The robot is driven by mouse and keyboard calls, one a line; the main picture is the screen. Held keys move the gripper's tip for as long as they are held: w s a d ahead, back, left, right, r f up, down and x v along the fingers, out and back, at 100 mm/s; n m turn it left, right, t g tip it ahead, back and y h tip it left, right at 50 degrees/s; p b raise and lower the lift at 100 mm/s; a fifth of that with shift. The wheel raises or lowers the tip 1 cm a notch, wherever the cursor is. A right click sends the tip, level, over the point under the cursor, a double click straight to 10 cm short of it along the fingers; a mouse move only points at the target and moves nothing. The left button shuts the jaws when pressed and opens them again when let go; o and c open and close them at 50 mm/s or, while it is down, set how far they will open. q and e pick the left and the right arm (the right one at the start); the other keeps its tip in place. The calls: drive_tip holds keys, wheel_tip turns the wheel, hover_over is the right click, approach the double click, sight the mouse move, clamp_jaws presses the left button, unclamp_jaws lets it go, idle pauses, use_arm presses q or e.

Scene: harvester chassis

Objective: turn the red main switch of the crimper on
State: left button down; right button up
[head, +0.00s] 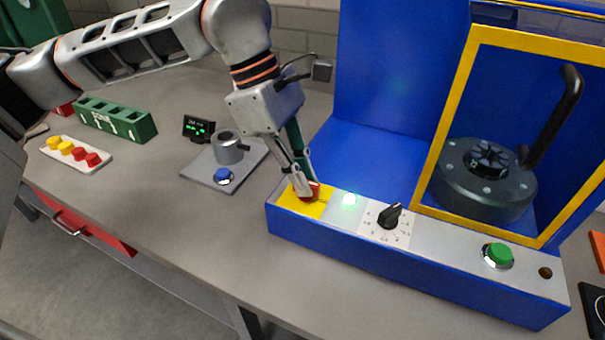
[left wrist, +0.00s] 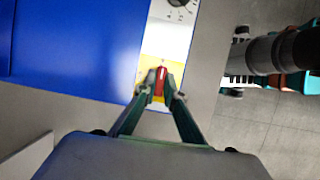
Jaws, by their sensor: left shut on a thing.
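The blue crimper (head: 400,262) stands on the bench with a pale control panel along its front. The red main switch (head: 313,189) sits on a yellow plate (head: 302,207) at the panel's left end. My left gripper (head: 307,193) comes down from above and is shut on the red switch, partly hiding it. In the left wrist view the red switch (left wrist: 161,80) lies between the fingertips (left wrist: 160,90), its pale mark running along the handle. My right gripper is not in view.
Right of the lamp are a black dial (head: 389,216) and a green button (head: 498,254). A yellow-framed guard (head: 445,125) with a black handle covers the dark die head (head: 485,180). Left stand a grey fixture (head: 230,148), a small display (head: 199,128), a green block (head: 115,120) and a white tray (head: 98,163).

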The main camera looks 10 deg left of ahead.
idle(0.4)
use_arm(q)
drive_tip(key=c, duration=2.1)
unclamp_jaws()
drive_tip(key=shift+c, duration=0.2)
drive_tip(key=v, duration=1.2)
drive_tip(key=shift+d, duration=0.1)
